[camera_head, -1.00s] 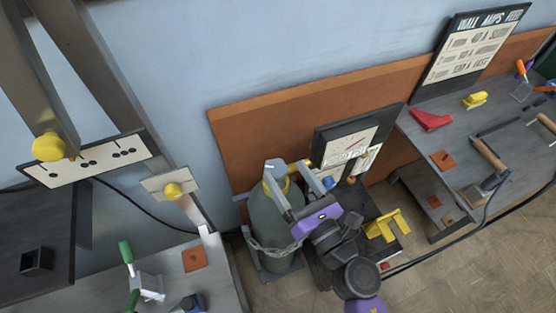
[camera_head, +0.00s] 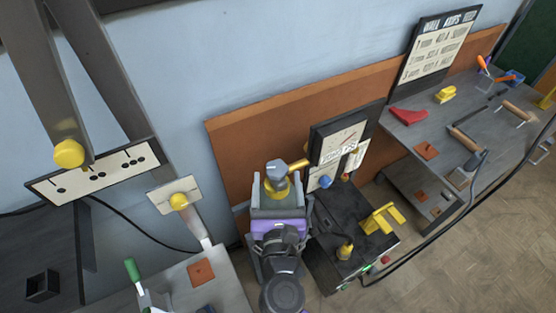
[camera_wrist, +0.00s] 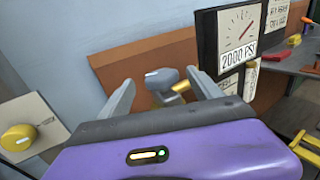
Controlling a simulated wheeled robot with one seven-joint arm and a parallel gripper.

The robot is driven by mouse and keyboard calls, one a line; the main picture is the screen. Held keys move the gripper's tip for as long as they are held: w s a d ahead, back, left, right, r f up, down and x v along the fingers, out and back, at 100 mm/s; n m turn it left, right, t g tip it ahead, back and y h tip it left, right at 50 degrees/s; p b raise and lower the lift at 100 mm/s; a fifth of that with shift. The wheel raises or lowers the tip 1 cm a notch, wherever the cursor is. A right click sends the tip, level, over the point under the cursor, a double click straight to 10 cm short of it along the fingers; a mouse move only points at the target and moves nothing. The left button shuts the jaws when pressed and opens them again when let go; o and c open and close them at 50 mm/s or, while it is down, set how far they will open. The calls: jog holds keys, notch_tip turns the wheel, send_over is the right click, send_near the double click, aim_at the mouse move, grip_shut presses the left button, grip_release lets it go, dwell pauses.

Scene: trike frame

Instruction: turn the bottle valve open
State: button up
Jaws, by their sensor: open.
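The bottle valve (camera_head: 277,170) is a grey knob above a yellow brass neck, on top of the gas bottle by the orange board. My arm and gripper hide nearly all of the bottle in the head view. My purple gripper (camera_head: 281,186) is open, with its grey fingers pointing toward the valve. In the wrist view the valve knob (camera_wrist: 160,77) shows between the two fingertips (camera_wrist: 160,80), beyond or level with them; I cannot tell the exact depth. I see no contact with the knob. A brass fitting (camera_head: 298,165) sticks out to its right.
A gauge panel reading 2000 PSI (camera_wrist: 237,58) stands close to the right. A dark welder box (camera_head: 345,240) with a yellow bracket (camera_head: 382,220) sits right of the bottle. A yellow knob on a plate (camera_wrist: 18,137) is to the left. A workbench (camera_head: 425,130) stands further right.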

jog(key=w, duration=0.5)
jog(key=w+a, duration=0.1)
jog(key=w, duration=0.1)
jog(key=shift+w, duration=0.15)
jog(key=c, duration=1.4)
jog(key=shift+o, duration=0.2)
